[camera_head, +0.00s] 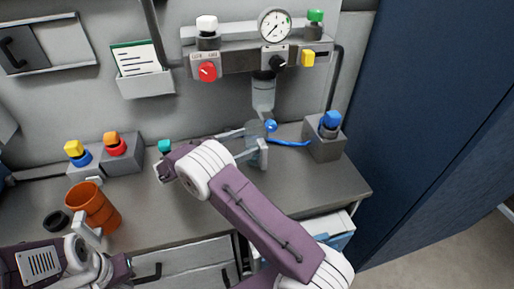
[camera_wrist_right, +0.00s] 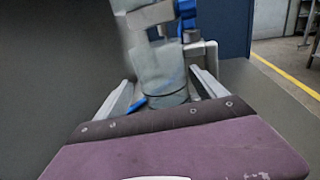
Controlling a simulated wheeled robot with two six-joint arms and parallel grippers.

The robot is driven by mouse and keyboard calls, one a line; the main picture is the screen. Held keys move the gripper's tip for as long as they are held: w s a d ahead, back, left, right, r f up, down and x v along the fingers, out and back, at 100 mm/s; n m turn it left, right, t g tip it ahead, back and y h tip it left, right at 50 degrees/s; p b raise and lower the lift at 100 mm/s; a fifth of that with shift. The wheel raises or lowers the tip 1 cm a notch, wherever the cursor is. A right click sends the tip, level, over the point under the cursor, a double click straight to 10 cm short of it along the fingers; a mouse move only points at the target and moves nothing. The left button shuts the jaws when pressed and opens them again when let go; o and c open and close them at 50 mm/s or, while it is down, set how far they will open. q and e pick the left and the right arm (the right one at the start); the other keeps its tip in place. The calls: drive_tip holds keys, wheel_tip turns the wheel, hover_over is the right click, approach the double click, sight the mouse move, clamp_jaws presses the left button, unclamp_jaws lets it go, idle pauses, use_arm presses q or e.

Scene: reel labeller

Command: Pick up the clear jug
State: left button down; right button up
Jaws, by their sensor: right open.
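The clear jug (camera_head: 255,131) stands at the back of the grey bench, below the gauge panel, and is partly hidden by my right gripper. My right gripper (camera_head: 261,137) is open, with one finger on each side of the jug. In the right wrist view the see-through jug (camera_wrist_right: 160,72) rises between the two spread fingers of the gripper (camera_wrist_right: 163,93). I cannot tell whether either finger touches it. My left gripper (camera_head: 88,238) is at the lower left beside an orange mug (camera_head: 97,207); its jaws are not clear.
A clear bowl (camera_head: 263,94) hangs from the panel (camera_head: 235,56) just above the jug. A grey box with a blue knob (camera_head: 329,122) stands to the right, with a blue hose (camera_head: 290,143) leading to it. Button boxes (camera_head: 121,150) stand at the back left. A drawer (camera_head: 336,232) is open below.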

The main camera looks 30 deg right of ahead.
sight(257, 139)
drive_tip(key=d, duration=0.4)
drive_tip(key=shift+s+d+f, duration=0.1)
drive_tip(key=shift+d+f, duration=0.1)
drive_tip(key=shift+d, duration=0.1)
drive_tip(key=shift+a, duration=0.1)
drive_tip(key=shift+c, duration=0.6)
drive_tip(key=c, duration=1.2)
drive_tip(key=shift+o, duration=0.2)
drive_tip(key=shift+r, duration=0.15)
